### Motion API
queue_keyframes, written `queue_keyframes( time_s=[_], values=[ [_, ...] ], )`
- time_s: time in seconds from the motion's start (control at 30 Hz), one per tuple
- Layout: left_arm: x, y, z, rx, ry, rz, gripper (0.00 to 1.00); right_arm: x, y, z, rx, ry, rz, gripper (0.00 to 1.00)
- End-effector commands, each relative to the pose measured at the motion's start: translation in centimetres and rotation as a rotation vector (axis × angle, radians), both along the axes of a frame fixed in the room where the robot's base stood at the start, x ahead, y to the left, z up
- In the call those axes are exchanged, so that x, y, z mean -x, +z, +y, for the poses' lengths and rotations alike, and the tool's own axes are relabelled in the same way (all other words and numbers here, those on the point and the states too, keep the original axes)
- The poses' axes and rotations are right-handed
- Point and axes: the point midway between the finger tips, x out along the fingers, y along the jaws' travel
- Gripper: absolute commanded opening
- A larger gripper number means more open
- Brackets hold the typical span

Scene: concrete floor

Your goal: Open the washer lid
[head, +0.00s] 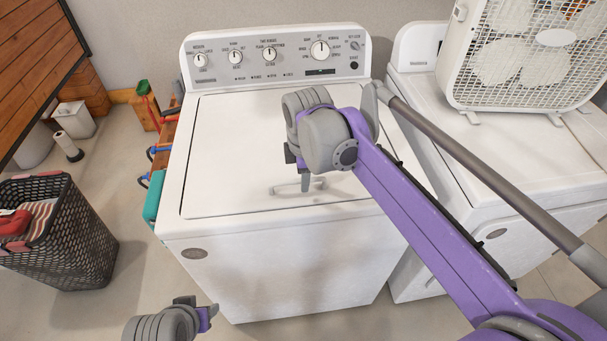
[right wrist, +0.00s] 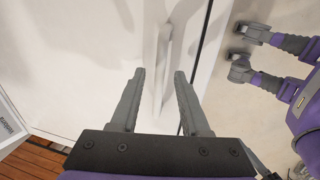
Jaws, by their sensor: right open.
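The white top-load washer (head: 275,265) stands in the middle of the head view. Its lid (head: 235,135) lies flat and shut, with a pale handle (head: 290,189) near its front edge. My right gripper (head: 305,184) points down over the front of the lid, at the handle. In the right wrist view, the right gripper's (right wrist: 158,75) two fingers are apart, with the handle (right wrist: 163,55) showing between and beyond them. I cannot tell if they touch it. My left gripper (head: 207,312) is low in front of the washer, away from the lid; its jaw opening is unclear.
The control panel (head: 275,56) rises behind the lid. A second white machine (head: 500,150) with a box fan (head: 530,55) stands close on the right. A black laundry basket (head: 70,235) is on the floor at left. Bare floor (head: 125,185) lies between basket and washer.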

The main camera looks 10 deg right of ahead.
Motion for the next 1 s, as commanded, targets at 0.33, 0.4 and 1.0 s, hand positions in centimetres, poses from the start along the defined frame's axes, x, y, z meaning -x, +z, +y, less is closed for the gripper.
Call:
queue_keyframes(
  time_s=[0.33,0.4,1.0],
  values=[
    [0.00,0.01,0.00,0.000,0.000,0.000,0.50,0.01,0.04,-0.01,0.000,0.000,0.000,0.04],
    [0.00,0.01,0.00,0.000,0.000,0.000,0.50,0.01,0.04,-0.01,0.000,0.000,0.000,0.00],
    [0.00,0.01,0.00,0.000,0.000,0.000,0.50,0.01,0.06,-0.01,0.000,0.000,0.000,0.00]
  ],
)
